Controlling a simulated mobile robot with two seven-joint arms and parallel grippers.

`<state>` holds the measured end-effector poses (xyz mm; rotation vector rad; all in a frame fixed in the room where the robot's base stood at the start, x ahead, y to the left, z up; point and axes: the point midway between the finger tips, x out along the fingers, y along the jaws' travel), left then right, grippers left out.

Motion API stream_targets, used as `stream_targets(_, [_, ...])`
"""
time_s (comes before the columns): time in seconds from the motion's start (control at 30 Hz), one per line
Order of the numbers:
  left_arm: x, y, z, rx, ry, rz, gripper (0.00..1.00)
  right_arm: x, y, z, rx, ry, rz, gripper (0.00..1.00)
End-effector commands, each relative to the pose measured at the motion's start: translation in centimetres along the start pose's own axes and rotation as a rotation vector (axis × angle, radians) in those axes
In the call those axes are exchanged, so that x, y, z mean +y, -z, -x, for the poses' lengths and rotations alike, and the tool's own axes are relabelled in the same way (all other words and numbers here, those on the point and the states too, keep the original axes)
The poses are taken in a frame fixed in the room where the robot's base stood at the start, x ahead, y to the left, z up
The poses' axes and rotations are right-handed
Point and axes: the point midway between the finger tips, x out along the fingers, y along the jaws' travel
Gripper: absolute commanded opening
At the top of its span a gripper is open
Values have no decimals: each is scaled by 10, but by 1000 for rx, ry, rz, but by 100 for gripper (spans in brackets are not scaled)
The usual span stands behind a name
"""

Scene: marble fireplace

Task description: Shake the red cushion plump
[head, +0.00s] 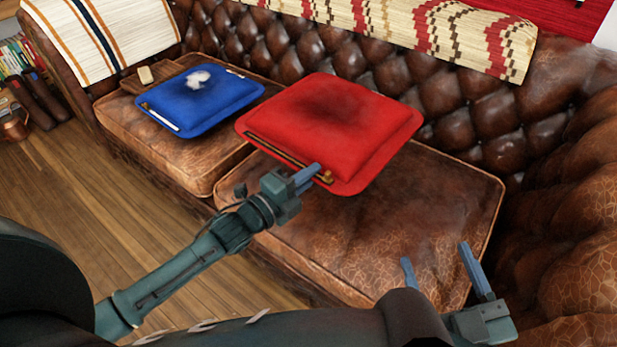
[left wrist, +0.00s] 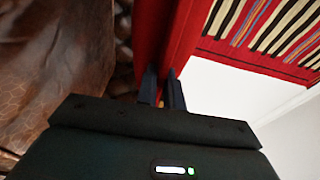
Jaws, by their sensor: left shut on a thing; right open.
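The red cushion (head: 335,125) has a dark patch on its top and a gold zip along its front edge. It is held above the brown leather sofa seat, roughly level. My left gripper (head: 308,174) is shut on the cushion's near edge, by the end of the zip. In the left wrist view, the fingers (left wrist: 161,88) pinch the red cushion's edge (left wrist: 165,40). My right gripper (head: 437,265) is open and empty, low at the right over the seat, apart from the cushion.
A blue cushion (head: 200,98) with a white patch lies on the left sofa seat (head: 205,160). A small wooden tray (head: 155,76) with a pale block sits behind it. The right seat (head: 400,225) is bare. The tufted backrest (head: 440,100) and right armrest (head: 580,240) bound the space.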

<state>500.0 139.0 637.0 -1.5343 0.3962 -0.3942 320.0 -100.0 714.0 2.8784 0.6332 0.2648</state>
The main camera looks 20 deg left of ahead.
Motion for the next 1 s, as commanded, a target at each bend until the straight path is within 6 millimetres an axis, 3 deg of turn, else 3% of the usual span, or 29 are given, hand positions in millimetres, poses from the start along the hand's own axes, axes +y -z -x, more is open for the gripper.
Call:
stream_targets(0.03, [-16, 0, -1, 2, 9, -4, 0, 3, 12, -2, 1, 1, 0, 65])
stream_targets(0.2, [-32, 0, -1, 2, 9, -4, 0, 6, 28, -4, 1, 1, 0, 65])
stream_targets(0.5, [-31, 0, -1, 2, 9, -3, 0, 6, 27, -4, 2, 2, -1, 65])
stream_targets(0.63, [-39, 0, -1, 2, 9, -4, 0, 7, 35, -5, 2, 2, -1, 65])
stream_targets(1.0, [-103, 0, -1, 2, 9, -3, 0, 21, 98, -14, 2, 2, -1, 65])
